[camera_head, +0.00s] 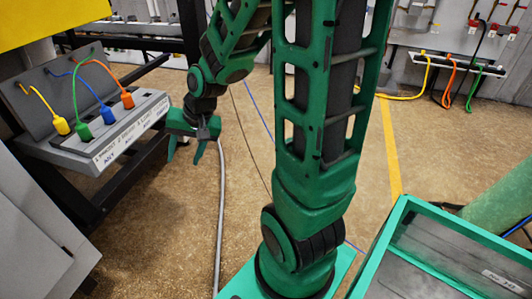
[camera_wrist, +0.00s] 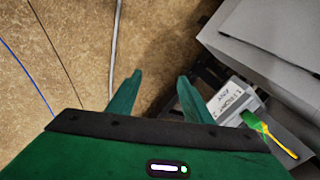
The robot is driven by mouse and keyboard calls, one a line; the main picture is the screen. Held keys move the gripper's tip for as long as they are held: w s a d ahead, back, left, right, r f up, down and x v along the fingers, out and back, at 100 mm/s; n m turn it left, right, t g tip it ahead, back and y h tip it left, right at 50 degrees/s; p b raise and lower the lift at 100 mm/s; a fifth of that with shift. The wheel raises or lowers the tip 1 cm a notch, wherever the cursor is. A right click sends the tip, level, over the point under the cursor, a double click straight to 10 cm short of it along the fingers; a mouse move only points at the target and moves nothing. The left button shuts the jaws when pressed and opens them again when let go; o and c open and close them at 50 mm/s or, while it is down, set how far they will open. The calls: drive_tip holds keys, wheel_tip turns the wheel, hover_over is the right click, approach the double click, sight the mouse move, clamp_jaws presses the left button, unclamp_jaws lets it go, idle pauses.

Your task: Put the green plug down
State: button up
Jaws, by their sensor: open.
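The green plug (camera_head: 82,130) sits upright on the grey sloped panel (camera_head: 45,148) at the left, between the yellow plug (camera_head: 61,125) and the blue plug (camera_head: 108,114). A green cable arches up from it to the back of the panel. An orange plug (camera_head: 128,99) is at the right end of the row. My gripper (camera_head: 184,157) hangs open and empty to the right of the panel, apart from it, fingers pointing down. In the wrist view my open gripper (camera_wrist: 160,77) is over bare floor. A green plug (camera_wrist: 250,118) shows partly at the right there.
A grey hose (camera_head: 220,215) runs along the floor beside my gripper. A green-rimmed bin (camera_head: 378,262) stands at the lower right. A grey cabinet (camera_head: 35,230) is at the lower left. Yellow, orange and green cables (camera_head: 450,85) hang on the far wall. The middle floor is mostly clear.

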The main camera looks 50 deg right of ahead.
drive_tip(key=s+d+r+g, duration=0.1)
drive_tip(key=s+d+r, duration=0.1)
drive_tip(key=s, duration=0.5)
drive_tip(key=s+d+r+n+g+h, duration=0.1)
drive_tip(key=s+d, duration=0.3)
drive_tip(key=s, duration=0.4)
drive_tip(key=s+d+r+g+h, duration=0.1)
drive_tip(key=s+d+r+g, duration=0.1)
drive_tip(key=s, duration=0.6)
drive_tip(key=shift+d+r+n, duration=0.4)
drive_tip(key=shift+d+r, duration=0.25)
drive_tip(key=shift+r, duration=0.25)
drive_tip(key=shift+w+f, duration=0.25)
drive_tip(key=shift+w, duration=0.4)
